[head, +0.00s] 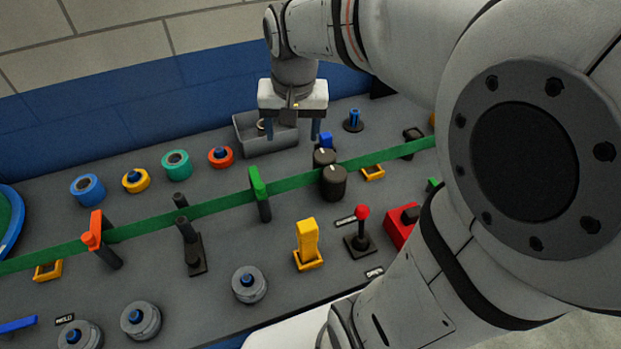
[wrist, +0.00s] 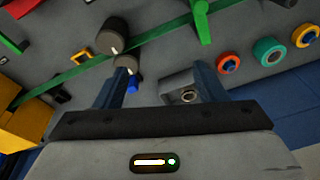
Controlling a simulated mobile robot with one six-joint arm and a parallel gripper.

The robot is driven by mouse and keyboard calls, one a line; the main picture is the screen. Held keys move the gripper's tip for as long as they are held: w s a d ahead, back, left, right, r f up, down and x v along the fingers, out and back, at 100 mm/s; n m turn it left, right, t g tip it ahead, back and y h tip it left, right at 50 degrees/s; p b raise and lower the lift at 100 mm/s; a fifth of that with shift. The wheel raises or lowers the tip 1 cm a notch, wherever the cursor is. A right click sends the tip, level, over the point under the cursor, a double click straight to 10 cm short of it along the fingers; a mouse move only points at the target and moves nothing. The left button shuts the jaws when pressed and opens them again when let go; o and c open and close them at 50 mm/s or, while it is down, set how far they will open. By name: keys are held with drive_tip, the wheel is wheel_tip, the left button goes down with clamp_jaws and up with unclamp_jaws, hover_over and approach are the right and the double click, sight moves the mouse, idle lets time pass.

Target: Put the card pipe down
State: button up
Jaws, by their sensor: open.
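My gripper (head: 292,130) is open over the right part of a grey tray (head: 240,140) at the back of the panel. Its two blue fingers stand apart with nothing held between them. A small pale ring, which looks like the end of the card pipe (head: 261,124), shows inside the tray beside the left finger. In the wrist view the ring (wrist: 189,96) shows in the tray (wrist: 178,78), between the open fingers (wrist: 165,73) and nearer the right one. The rest of the pipe is hidden, so I cannot tell how it lies.
A blue peg on a dark base (head: 353,120) stands right of the tray, and a red ring (head: 220,156) stands left. Black knobs (head: 333,182) and a blue block (head: 325,140) are in front. A green strip (head: 210,207) crosses the panel, with several levers around it.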

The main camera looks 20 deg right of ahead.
drive_tip(key=s+f+n, duration=0.3)
drive_tip(key=s, duration=0.8)
drive_tip(key=shift+s+a+f+n+t, duration=0.15)
drive_tip(key=shift+s+a+n+t, duration=0.1)
drive_tip(key=shift+n+t, duration=0.15)
